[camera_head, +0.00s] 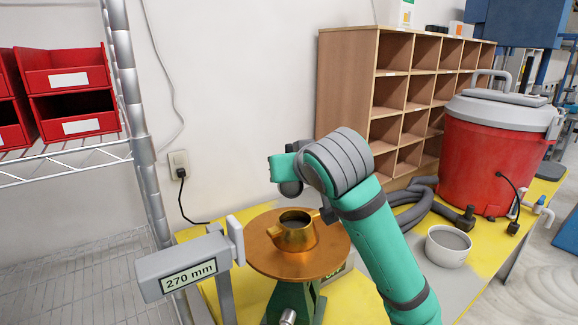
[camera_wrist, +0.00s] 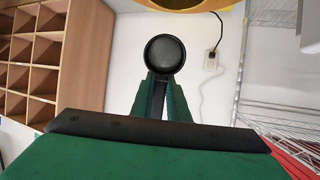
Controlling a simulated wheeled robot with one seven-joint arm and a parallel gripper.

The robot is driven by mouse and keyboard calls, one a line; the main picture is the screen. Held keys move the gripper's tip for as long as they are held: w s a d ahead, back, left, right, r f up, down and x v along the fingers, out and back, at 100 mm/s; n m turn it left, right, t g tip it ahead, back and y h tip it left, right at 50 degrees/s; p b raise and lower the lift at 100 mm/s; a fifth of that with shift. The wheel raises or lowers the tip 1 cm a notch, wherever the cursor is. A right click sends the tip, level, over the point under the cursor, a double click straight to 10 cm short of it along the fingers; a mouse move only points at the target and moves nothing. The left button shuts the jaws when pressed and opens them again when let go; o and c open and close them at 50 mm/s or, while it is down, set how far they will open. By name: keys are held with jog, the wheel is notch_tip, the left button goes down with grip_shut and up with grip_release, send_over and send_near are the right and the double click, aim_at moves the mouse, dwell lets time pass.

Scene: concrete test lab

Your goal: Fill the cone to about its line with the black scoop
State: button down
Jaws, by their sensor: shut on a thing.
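The brass cone (camera_head: 293,238) stands upright on a round copper-coloured table top (camera_head: 265,258), with small lugs at its sides. Grey material shows inside its mouth; I cannot make out a line. In the wrist view, my gripper (camera_wrist: 162,80) is shut on the black scoop (camera_wrist: 165,54), whose round black end shows beyond the green fingers. In the head view my gripper (camera_head: 283,172) is above the cone, apart from it. The scoop's contents cannot be made out. A white bowl (camera_head: 436,256) of grey material sits to the right, beyond my forearm.
A grey gauge marked 270 mm (camera_head: 188,276) stands close to the table top's left side. A red lidded bucket (camera_head: 488,160), grey hose (camera_head: 410,205) and wooden pigeonhole shelf (camera_head: 345,90) stand right and behind. A wire rack (camera_head: 130,105) with red bins is at left.

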jog(key=shift+s+d+f+t, duration=0.1)
jog(key=shift+s+d+t, duration=0.15)
jog(key=shift+s+t, duration=0.25)
jog(key=shift+s+f+t+y, duration=0.1)
jog(key=shift+s+t+y, duration=0.2)
jog(key=shift+t, duration=0.2)
jog(key=shift+s+d+f+t+y, duration=0.1)
jog(key=shift+s+f+t+y, duration=0.15)
jog(key=shift+t, duration=0.65)
jog(key=shift+s+d+f+t+y, duration=0.2)
jog(key=shift+s+t, duration=0.25)
jog(key=shift+t, duration=0.3)
jog(key=shift+s+d+r+t+y, duration=0.1)
jog(key=shift+s+t+y, duration=0.2)
jog(key=shift+s+t, duration=0.3)
jog(key=shift+s+d+f+t+y, duration=0.15)
jog(key=shift+s+t+y, duration=0.15)
jog(key=shift+t, duration=0.55)
jog(key=shift+s, duration=0.1)
jog(key=shift+r, duration=0.1)
